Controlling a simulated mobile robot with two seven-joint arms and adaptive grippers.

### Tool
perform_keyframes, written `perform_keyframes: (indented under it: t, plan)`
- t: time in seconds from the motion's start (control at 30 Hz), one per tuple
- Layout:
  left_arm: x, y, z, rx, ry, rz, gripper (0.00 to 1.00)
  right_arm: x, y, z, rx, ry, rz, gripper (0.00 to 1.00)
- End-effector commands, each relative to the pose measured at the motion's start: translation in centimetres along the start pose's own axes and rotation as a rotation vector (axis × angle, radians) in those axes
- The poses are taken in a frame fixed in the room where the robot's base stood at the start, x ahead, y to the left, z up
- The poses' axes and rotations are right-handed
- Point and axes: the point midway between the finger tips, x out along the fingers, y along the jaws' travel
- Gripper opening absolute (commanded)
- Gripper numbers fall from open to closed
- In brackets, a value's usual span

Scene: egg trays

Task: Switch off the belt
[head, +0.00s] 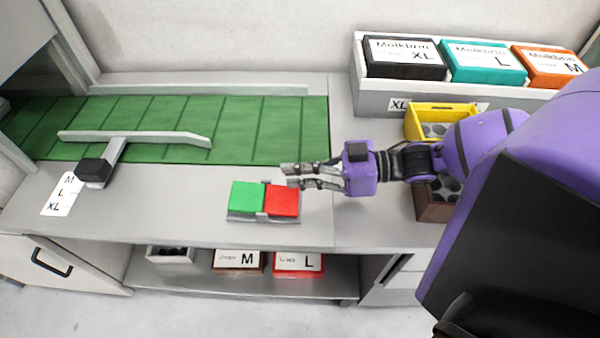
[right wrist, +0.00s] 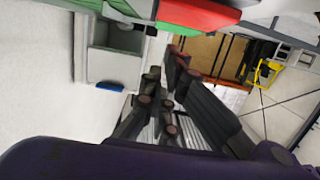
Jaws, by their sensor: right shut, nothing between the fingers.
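The green belt (head: 225,122) runs along the back left of the counter. In front of it is a switch box with a green button (head: 247,196) on the left and a red button (head: 283,201) on the right. My right gripper (head: 287,176) is shut and empty. Its fingertips point left and show just behind the red button's far edge in the head view; whether they touch it I cannot tell. In the right wrist view the fingers (right wrist: 165,75) show below the red button (right wrist: 197,14). My left gripper is not in view.
A grey diverter arm (head: 135,136) lies over the belt. A yellow tray (head: 430,108) and a brown tray (head: 433,208) stand at the right, partly behind my arm. Boxes labelled XL, L and M stand in a white rack (head: 400,98).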

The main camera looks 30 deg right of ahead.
Motion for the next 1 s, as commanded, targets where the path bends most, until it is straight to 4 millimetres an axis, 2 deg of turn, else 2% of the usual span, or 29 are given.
perform_keyframes:
  t: [0.03, 0.1, 0.23, 0.4, 0.6, 1.0]
  plan:
    - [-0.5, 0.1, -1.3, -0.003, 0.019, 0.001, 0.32, -0.9, 0.2, -1.6, -0.014, 0.006, 0.003, 0.00]
    - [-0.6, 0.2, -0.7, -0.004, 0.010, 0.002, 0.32, -2.8, 0.1, -0.8, -0.008, 0.000, 0.001, 0.00]
    - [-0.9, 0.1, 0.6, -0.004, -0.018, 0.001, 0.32, -5.8, 0.1, -0.8, -0.010, 0.003, 0.000, 0.00]
    - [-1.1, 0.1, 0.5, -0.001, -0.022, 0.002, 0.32, -8.5, 0.1, -0.9, -0.013, 0.009, -0.002, 0.00]
    - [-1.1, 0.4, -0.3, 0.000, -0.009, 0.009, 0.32, -9.9, 0.1, -0.9, -0.014, 0.011, -0.003, 0.00]
    - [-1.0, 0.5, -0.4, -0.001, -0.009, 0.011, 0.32, -9.9, 0.1, -0.9, -0.014, 0.013, -0.004, 0.00]
